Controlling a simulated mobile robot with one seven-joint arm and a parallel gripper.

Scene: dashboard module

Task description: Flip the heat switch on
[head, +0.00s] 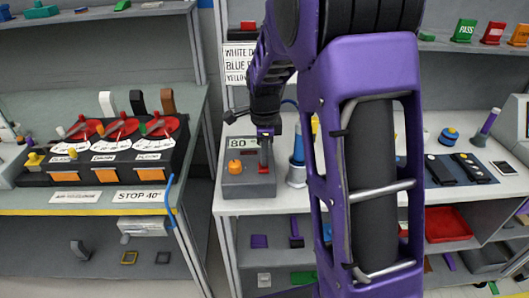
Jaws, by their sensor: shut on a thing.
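A grey control box (236,189) stands near the front left of the right-hand white bench. It has a small display (240,143) reading 80, an orange knob (235,167) on its left and an upright red switch lever (264,157) on its right. My gripper (265,137) points down over the right side of the box and is shut on the top of the red lever. The fingertips hide the lever's upper end. The lever looks about upright; its exact tilt is hard to tell.
A blue and white cylinder (297,160) stands close to the right of the box. My purple arm covers the middle of the bench. On the left bench is a black unit with red dials (122,128). A red tray (447,225) sits on the lower shelf.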

